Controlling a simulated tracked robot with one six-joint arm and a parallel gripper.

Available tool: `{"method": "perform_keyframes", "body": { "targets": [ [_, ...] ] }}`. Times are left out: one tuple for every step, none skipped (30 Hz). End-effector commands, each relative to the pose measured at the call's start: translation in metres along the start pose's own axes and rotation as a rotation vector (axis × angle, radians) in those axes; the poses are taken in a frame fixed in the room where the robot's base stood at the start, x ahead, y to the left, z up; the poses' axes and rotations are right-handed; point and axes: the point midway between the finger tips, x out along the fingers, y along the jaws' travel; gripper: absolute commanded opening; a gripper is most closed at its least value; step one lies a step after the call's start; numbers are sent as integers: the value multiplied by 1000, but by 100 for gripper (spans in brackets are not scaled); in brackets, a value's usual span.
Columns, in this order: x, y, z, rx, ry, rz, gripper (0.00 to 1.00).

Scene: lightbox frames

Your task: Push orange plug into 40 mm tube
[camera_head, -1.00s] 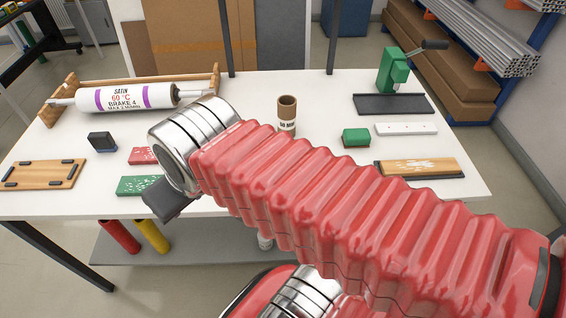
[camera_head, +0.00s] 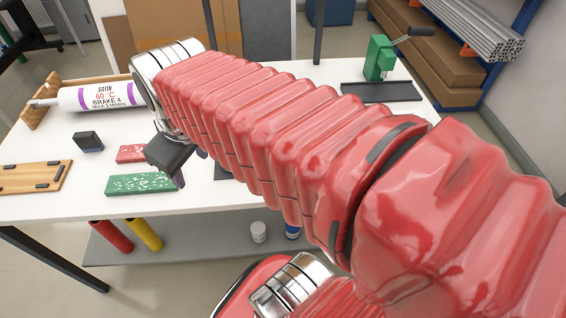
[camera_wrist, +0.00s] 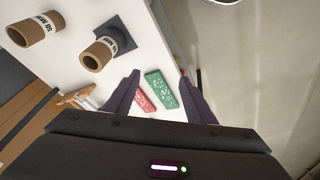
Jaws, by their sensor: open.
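Two brown cardboard tubes with white labels stand on the white table in the wrist view. One tube (camera_wrist: 34,30) is at the upper left, its label seeming to read 50 MM. My arm hides both tubes in the head view. I cannot make out an orange plug in either view. My gripper (camera_wrist: 158,78) is open with nothing seen between its purple fingers, and the tubes lie to the left of it in the wrist view.
A red block (camera_head: 131,153) and a green block (camera_head: 141,184) lie near my gripper. A green press (camera_head: 379,58) stands at the back right.

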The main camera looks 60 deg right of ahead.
Motion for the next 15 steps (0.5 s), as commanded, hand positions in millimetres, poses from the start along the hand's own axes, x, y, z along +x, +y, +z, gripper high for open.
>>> {"method": "perform_keyframes", "body": {
  "targets": [
    [3,16,0,-11,-29,5,50],
    [4,24,0,-25,-43,6,50],
    [6,34,2,-43,-64,5,50],
    [7,42,2,-56,-78,4,50],
    [8,51,4,-68,-92,3,50],
    [10,62,6,-86,-111,-1,50],
    [10,70,7,-99,-125,-4,50],
    [12,78,9,-111,-139,-8,50],
    [13,90,12,-128,-156,-14,50],
    [15,98,15,-141,-169,-21,50],
    [16,106,17,-153,-182,-27,50],
    [18,117,21,-168,-198,-37,50],
    [19,126,25,-180,-209,-44,50],
    [20,134,28,-193,-221,-53,50],
    [22,145,34,-208,-234,-65,50]
  ]
}}
